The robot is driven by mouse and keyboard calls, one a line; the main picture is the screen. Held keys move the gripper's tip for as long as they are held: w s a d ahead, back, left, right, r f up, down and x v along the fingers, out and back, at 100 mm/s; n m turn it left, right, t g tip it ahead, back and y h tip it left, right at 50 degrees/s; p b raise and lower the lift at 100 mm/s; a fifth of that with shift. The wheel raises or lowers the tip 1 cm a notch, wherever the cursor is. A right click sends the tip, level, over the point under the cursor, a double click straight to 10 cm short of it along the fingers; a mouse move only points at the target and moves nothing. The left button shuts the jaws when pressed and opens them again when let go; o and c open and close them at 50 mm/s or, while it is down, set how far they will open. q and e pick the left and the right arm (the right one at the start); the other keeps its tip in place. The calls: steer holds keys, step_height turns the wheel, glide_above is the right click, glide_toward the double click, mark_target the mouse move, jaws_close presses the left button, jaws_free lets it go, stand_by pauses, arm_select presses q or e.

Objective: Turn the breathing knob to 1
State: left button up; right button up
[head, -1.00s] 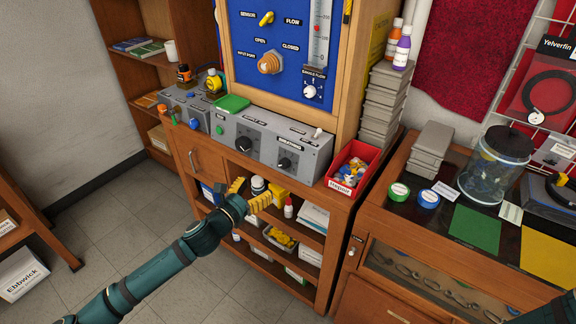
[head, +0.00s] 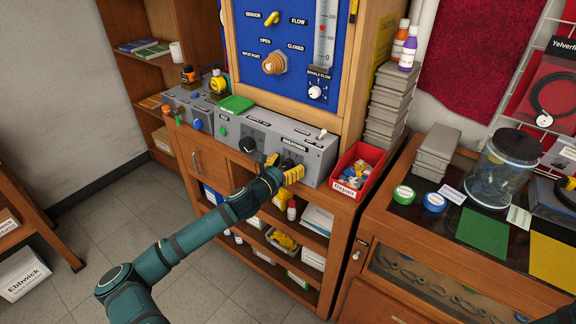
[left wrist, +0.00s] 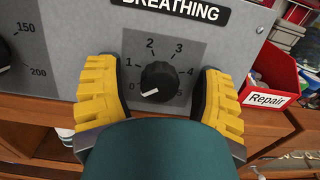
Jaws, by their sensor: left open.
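The breathing knob (left wrist: 160,80) is black and round, on the grey panel under the BREATHING label (left wrist: 172,10). Its scale shows 0 at lower left, then 1, 2, 3 and 4 clockwise. The white pointer mark points lower left, towards 0. My left gripper (left wrist: 156,72) is open, with its yellow fingers on either side of the knob. A gap shows between each finger and the knob. In the head view, my left gripper (head: 282,167) is at the panel front and partly hides the knob. My right gripper is not in view.
A second black knob (head: 248,145) sits left of the breathing knob on the grey box (head: 318,160). A red Repair bin (head: 356,172) stands close on the right. A green block (head: 236,103) lies behind on top. Open shelves with bottles are below.

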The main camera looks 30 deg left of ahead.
arm_select(q)
steer(key=shift+w, duration=0.1)
jaws_close()
steer(key=shift+m, duration=0.4)
steer(key=m+h, duration=0.1)
steer(key=m, duration=0.3)
steer(key=shift+r, duration=0.1)
steer(key=m, duration=0.3)
steer(key=m+g+h, duration=0.1)
steer(key=m, duration=0.2)
steer(key=shift+d+h, duration=0.1)
steer(key=shift+h, duration=0.2)
steer(key=shift+m, duration=0.4)
jaws_free()
